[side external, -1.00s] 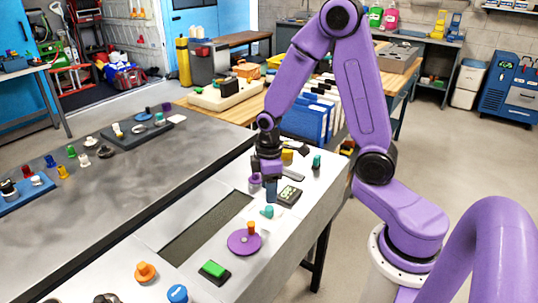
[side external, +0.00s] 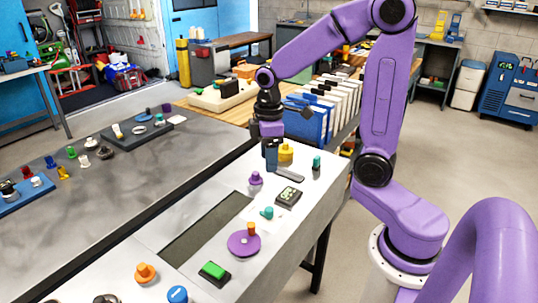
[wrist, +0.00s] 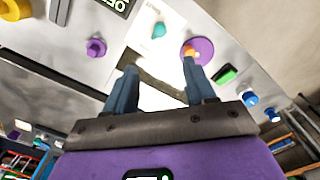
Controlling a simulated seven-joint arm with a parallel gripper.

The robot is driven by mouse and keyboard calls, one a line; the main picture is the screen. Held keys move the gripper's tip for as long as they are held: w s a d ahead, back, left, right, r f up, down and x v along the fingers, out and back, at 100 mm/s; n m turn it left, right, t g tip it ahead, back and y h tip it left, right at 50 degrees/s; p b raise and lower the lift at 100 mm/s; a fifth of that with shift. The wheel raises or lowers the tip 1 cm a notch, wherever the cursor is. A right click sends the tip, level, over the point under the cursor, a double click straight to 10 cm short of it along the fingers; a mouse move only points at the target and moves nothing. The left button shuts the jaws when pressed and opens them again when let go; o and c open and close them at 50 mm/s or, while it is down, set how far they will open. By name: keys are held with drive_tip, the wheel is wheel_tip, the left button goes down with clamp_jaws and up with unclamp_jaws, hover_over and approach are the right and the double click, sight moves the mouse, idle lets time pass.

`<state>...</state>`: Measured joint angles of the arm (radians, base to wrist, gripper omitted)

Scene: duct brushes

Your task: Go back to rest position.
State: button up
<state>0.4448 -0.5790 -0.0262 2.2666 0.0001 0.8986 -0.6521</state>
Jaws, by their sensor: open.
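My gripper (side external: 271,160) is raised above the far part of the light worktop in the side view, pointing down, beside a yellow knob-like piece (side external: 286,152). In the wrist view its two blue-grey fingers (wrist: 160,85) stand well apart with nothing between them. The gripper is open and empty. Below it on the worktop are a purple piece (side external: 255,179), a dark box with a display (side external: 288,196) and a teal piece on a white sheet (side external: 267,212). A purple disc (side external: 244,244) with an orange peg (side external: 251,229) is nearer the camera.
A dark rectangular opening (side external: 205,228) lies in the worktop. A green button block (side external: 214,272), an orange piece (side external: 145,273) and a blue piece (side external: 177,294) stand at the near end. Blue and white binders (side external: 310,118) stand behind my gripper.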

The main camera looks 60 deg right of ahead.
drive_tip(key=shift+a, duration=0.1)
drive_tip(key=s+a+n, duration=0.1)
drive_tip(key=s+a, duration=0.2)
drive_tip(key=s, duration=0.7)
drive_tip(key=s+a+n, duration=0.2)
drive_tip(key=s+a, duration=0.2)
drive_tip(key=s, duration=0.6)
drive_tip(key=shift+a+r+n, duration=0.2)
drive_tip(key=shift+a+n, duration=0.1)
